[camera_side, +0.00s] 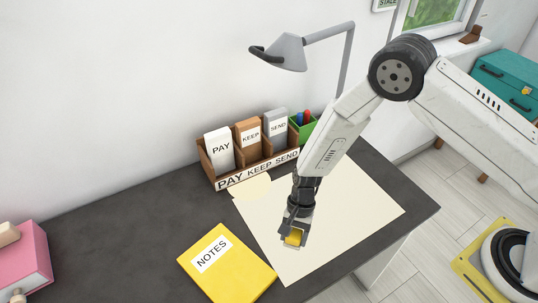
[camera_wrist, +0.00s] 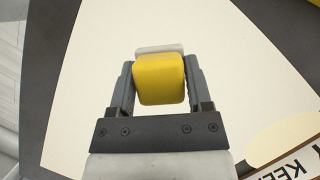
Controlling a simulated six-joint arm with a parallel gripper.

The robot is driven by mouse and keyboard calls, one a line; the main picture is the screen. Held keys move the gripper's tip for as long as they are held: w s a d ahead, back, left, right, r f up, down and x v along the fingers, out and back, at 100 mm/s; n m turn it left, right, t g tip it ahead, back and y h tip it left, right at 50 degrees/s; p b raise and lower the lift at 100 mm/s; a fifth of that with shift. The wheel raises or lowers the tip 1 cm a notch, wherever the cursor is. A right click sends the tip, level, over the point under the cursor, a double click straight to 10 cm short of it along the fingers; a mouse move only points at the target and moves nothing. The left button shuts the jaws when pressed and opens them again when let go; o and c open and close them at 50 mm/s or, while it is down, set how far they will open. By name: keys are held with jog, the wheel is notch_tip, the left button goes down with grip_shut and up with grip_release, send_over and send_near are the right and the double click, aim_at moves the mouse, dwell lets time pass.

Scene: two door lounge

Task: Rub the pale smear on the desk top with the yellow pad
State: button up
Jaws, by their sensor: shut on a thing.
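My gripper (camera_side: 295,230) is shut on the yellow pad (camera_side: 293,238), over the large cream sheet on the desk top. In the wrist view the pad (camera_wrist: 160,80) sits between the two dark fingers, with a white layer along its far edge. I cannot tell whether the pad touches the sheet. The pale smear (camera_side: 250,187) is a tan-cream oval in front of the wooden sorter, at the sheet's back-left corner. It also shows at the lower right of the wrist view (camera_wrist: 280,142), apart from the pad. The dark grey desk top (camera_side: 130,220) is around it.
The wooden sorter (camera_side: 258,173) marked PAY KEEP SEND stands right behind the smear. A green pen holder (camera_side: 303,130) and grey lamp (camera_side: 290,52) are at the back. A yellow NOTES book (camera_side: 235,277) lies front left. The desk's left middle is clear.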

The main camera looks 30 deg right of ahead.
aim_at(273, 251)
jog(key=shift+a, duration=2.4)
jog(key=shift+w, duration=0.65)
jog(key=shift+d, duration=4.95)
jog(key=shift+a, duration=5.1)
notch_tip(273, 251, up, 8)
jog(key=shift+d+r, duration=0.1)
jog(key=shift+d, duration=0.1)
